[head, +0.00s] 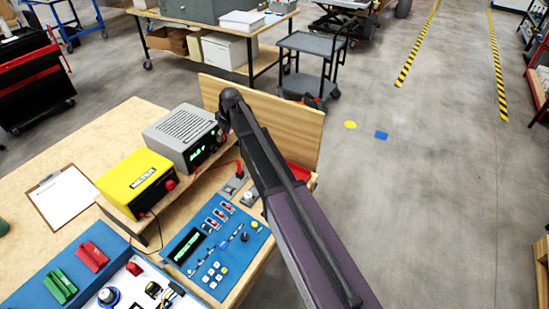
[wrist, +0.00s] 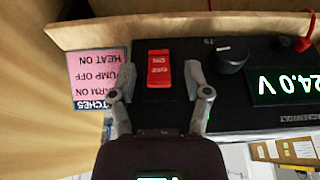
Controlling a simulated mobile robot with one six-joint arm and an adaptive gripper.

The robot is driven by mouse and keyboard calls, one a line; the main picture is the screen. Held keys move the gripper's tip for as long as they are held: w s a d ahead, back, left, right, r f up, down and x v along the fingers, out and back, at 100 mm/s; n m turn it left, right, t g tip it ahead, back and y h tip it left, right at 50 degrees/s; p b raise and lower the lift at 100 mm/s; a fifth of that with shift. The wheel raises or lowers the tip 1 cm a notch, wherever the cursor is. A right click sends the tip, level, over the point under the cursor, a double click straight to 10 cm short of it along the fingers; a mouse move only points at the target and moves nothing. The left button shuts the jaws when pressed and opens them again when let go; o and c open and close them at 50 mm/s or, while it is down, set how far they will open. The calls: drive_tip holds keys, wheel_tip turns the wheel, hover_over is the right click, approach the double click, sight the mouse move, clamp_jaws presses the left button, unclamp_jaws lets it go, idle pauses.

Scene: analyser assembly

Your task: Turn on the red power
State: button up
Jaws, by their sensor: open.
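The red power switch (wrist: 158,68) is a rocker with ON and OFF lettering, seen upside down in the wrist view. It sits on the black front panel (wrist: 225,110) of a power unit, beside a black knob (wrist: 231,58) and a lit 24.0 V display (wrist: 285,87). My gripper (wrist: 162,72) is open and empty, with one finger on either side of the switch in the picture. I cannot tell whether the fingers touch the panel. In the head view the grey power unit (head: 178,130) stands on a shelf. My arm hides the switch there.
A pink label card (wrist: 98,78) is left of the switch in the wrist view. In the head view a yellow meter (head: 137,181) stands left of the power unit. A blue control panel (head: 185,273) lies in front. A wooden board (head: 290,118) rises behind.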

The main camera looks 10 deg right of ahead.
drive_tip(key=shift+w+a+g+h+p, duration=0.15)
drive_tip(key=shift+w+g+h+p, duration=0.05)
drive_tip(key=shift+g+h, duration=0.4)
drive_tip(key=shift+w+a+g+h+p, duration=0.1)
drive_tip(key=shift+w+g+h+p, duration=0.05)
drive_tip(key=shift+g+h, duration=0.4)
drive_tip(key=shift+s+d+r+p, duration=0.1)
drive_tip(key=shift+s+r+p, duration=0.1)
drive_tip(key=shift+r+p, duration=0.9)
wheel_tip(320, 180, up, 12)
drive_tip(key=p, duration=1.2)
drive_tip(key=s+d+f+m+b, duration=0.2)
drive_tip(key=s+d, duration=0.3)
drive_tip(key=s, duration=0.3)
drive_tip(key=s+d+f+m+b, duration=0.2)
drive_tip(key=s+d, duration=0.3)
drive_tip(key=s, duration=0.4)
drive_tip(key=s+d+f+m+b, duration=0.3)
drive_tip(key=s+d, duration=0.2)
drive_tip(key=s, duration=0.4)
drive_tip(key=shift+d+m, duration=0.3)
drive_tip(key=shift+m, duration=0.1)
drive_tip(key=shift+s, duration=0.1)
drive_tip(key=s+d+m, duration=0.1)
drive_tip(key=s+d, duration=0.1)
drive_tip(key=s, duration=0.3)
drive_tip(key=shift+s+m, duration=0.3)
drive_tip(key=shift+s, duration=0.1)
drive_tip(key=shift+c, duration=0.2)
